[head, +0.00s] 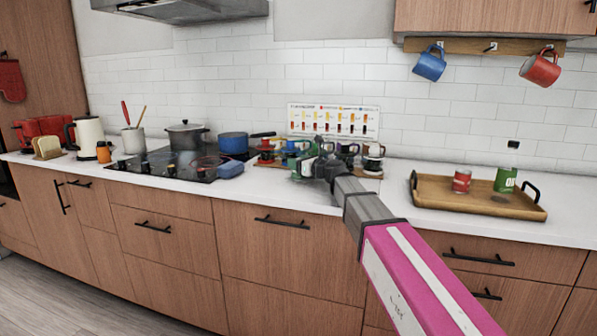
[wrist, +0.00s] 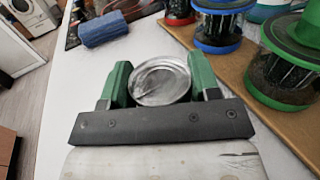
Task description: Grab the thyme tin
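A round tin with a silver metal lid (wrist: 160,82) stands between my gripper's two green fingers in the wrist view. My gripper (wrist: 160,75) has one finger on each side of it, and the lid fills the gap with no clear slack. The gripper looks shut on the tin. I see the tin from above, so its label is hidden and I cannot read whether it says thyme. In the head view my gripper (head: 308,166) is low over the counter, at the front left of the spice jars, and mostly hides the tin.
Spice jars with coloured lids (wrist: 288,60) stand on a wooden board (wrist: 222,62) close to the right. A blue cloth-like item (wrist: 103,29) lies at the far left. A wooden tray (head: 440,192) with two cans stands right of my arm. Bare white counter lies left of the tin.

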